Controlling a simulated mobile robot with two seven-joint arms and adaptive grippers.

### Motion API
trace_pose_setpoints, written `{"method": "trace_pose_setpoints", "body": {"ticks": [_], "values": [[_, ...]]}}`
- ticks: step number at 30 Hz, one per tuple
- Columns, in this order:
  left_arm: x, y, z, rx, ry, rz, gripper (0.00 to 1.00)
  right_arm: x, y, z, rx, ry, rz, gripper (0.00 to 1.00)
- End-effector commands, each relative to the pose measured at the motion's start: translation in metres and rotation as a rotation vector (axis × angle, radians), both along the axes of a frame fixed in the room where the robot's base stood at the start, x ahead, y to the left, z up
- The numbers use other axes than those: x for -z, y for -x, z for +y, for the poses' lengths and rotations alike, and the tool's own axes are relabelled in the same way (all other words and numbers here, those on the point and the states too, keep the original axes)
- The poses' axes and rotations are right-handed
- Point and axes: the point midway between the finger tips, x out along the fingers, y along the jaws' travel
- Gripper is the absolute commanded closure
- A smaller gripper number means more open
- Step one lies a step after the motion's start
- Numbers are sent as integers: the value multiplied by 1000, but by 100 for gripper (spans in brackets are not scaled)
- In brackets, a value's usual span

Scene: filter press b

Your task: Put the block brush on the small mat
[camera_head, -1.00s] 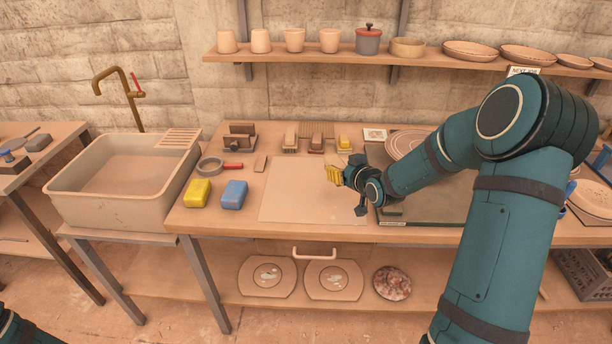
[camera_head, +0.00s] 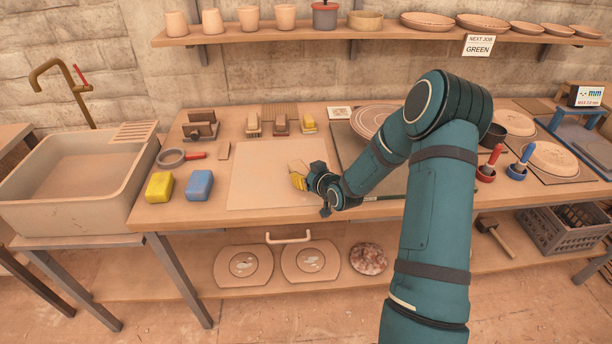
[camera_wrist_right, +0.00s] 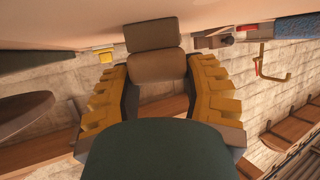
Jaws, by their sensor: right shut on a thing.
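The block brush (camera_head: 297,165) is a tan-brown block held in my right gripper (camera_head: 299,182). In the right wrist view, the brush (camera_wrist_right: 157,66) sits between the yellow ridged fingers (camera_wrist_right: 158,95) of the gripper, its far end close to a pale surface. A flat pale mat (camera_head: 262,180), which I take for the small mat, lies on the bench. The gripper and brush are over its right part. I cannot tell whether the brush touches it. My left gripper is out of view.
Yellow (camera_head: 160,187) and blue (camera_head: 199,185) sponges lie left of the mat. Several brushes (camera_head: 281,124) stand behind it. A dark green board (camera_head: 385,186) with a round plate (camera_head: 376,119) is to the right. The mat's left and middle are clear.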

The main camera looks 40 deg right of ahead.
Motion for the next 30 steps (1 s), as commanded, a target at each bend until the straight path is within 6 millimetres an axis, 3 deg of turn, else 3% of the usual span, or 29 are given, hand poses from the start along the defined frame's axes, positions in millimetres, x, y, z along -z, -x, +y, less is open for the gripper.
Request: {"method": "trace_pose_setpoints", "body": {"ticks": [10,11,12,13,26,30], "values": [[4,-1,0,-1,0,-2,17,2,0,0,0,0,-1,93],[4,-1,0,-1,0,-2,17,2,0,0,0,0,0,43],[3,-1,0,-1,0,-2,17,2,0,0,0,0,0,29],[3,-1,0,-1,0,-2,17,2,0,0,0,0,0,23],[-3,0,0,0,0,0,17,-3,0,0,0,0,0,23],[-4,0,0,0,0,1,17,-11,22,1,2,1,0,23]]}}
